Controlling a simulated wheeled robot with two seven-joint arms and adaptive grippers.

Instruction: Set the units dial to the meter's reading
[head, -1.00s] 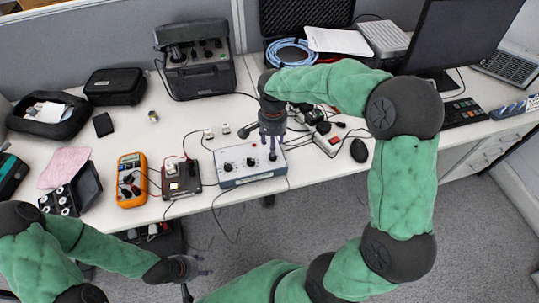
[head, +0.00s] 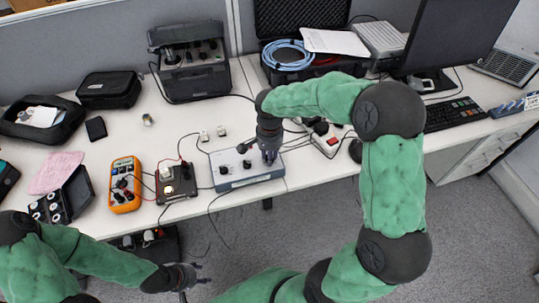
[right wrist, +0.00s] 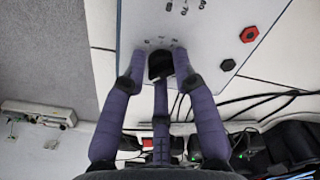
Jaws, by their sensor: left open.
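The orange meter (head: 124,185) lies on the desk at the left; its reading is too small to make out. The pale control box (head: 232,185) stands to its right, with a row of dark knobs on top. My right gripper (head: 269,158) is down at the box's right-hand end and hides the knob there. In the right wrist view, a dark dial (right wrist: 160,66) sits between the fingertips of my right gripper (right wrist: 160,52), with small printed marks around it. I cannot tell whether the fingers press on it. My left gripper (head: 194,274) is open and empty, low in front of the desk.
A small dark device (head: 177,181) with cables stands between meter and box. A red terminal (right wrist: 249,34) and a black one (right wrist: 228,65) are beside the dial. Cables run behind the box. A black case (head: 194,78) stands at the back, a monitor (head: 455,35) at the right.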

